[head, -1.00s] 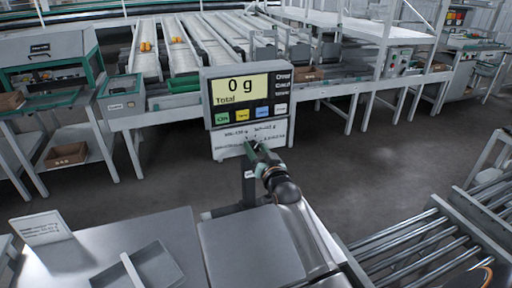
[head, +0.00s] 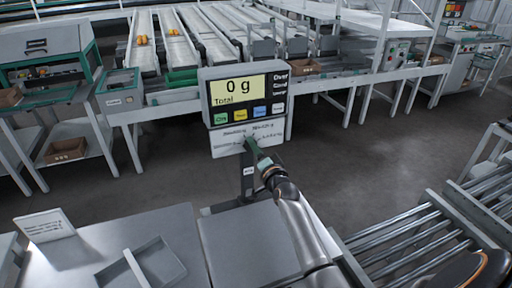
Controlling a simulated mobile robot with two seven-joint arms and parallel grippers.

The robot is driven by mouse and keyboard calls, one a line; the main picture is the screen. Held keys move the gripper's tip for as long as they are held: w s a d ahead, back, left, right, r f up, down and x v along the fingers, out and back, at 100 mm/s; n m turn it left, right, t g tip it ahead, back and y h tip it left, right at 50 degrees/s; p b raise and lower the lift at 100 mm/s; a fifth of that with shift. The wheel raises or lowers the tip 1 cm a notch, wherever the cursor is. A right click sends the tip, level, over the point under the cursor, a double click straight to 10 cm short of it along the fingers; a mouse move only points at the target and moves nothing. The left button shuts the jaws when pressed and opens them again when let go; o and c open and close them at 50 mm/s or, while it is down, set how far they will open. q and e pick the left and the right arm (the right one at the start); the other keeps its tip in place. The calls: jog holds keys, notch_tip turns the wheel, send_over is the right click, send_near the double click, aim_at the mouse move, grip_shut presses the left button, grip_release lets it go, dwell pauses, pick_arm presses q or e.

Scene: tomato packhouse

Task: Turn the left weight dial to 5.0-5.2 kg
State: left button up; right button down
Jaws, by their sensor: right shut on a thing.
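The scale's display unit (head: 247,108) stands on a post behind the weighing plate and reads 0 g Total. Below its screen is a pale panel (head: 222,139) with two small printed labels, too small to read. My right gripper (head: 250,143) reaches up to this panel from below, its green-grey fingers shut at the panel's face. The left weight dial is hidden behind the fingers, which appear to be closed on it. Its pointer and setting cannot be read. My left gripper is not in view.
The flat weighing plate (head: 253,245) lies in front of the post. To its left are a steel table with a shallow grey tray (head: 170,262) and a small sign (head: 45,226). A roller conveyor (head: 415,240) stands at the right. Grading lanes (head: 185,50) run behind.

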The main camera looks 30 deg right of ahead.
jog(key=shift+f+m, duration=0.1)
jog(key=shift+m, duration=0.2)
jog(key=shift+c, duration=1.4)
grip_release()
jog(key=shift+s, duration=0.1)
jog(key=v, duration=1.2)
jog(key=shift+s, duration=0.2)
jog(key=s+a+f+n+g+y, duration=0.6)
jog(key=s+a+f+n+g, duration=0.2)
jog(key=s+a+f+n, duration=0.9)
jog(key=s+a+f+p, duration=0.1)
jog(key=s+a+f, duration=0.2)
jog(key=s+f, duration=0.2)
jog(key=shift+s+f+y, duration=0.2)
jog(key=shift+f+y, duration=0.2)
jog(key=shift+f, duration=0.35)
